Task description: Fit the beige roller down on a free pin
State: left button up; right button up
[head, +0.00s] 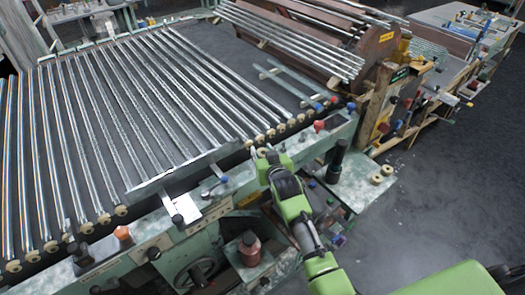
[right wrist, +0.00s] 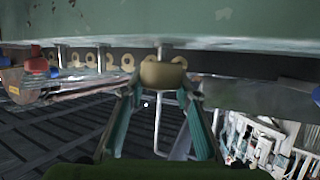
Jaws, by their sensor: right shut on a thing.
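My right gripper (head: 263,157) is at the front edge of the machine, near the right end of the row of rollers. It is shut on the beige roller (head: 261,152). In the right wrist view, the beige roller (right wrist: 163,74) sits between the two fingertips, close to the green machine rail (right wrist: 120,25). A short metal pin (right wrist: 164,51) shows in line with the roller at its rail side. I cannot tell whether the roller is around this pin or apart from it. My left gripper is not in view.
Several fitted beige rollers (head: 279,128) stand along the edge beside the glass tubes (head: 150,100). Two loose beige rollers (head: 381,176) lie on a pale plate at the right. Red knobs (head: 318,126) and a dark upright post (head: 337,158) stand right of the gripper.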

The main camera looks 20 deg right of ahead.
jog(key=shift+s+f+b, duration=0.1)
jog(key=shift+f+b, duration=0.25)
jog(key=shift+f, duration=0.2)
jog(key=o, duration=1.1)
jog(key=shift+o, duration=0.2)
jog(key=v, duration=1.2)
jog(key=shift+a, duration=0.1)
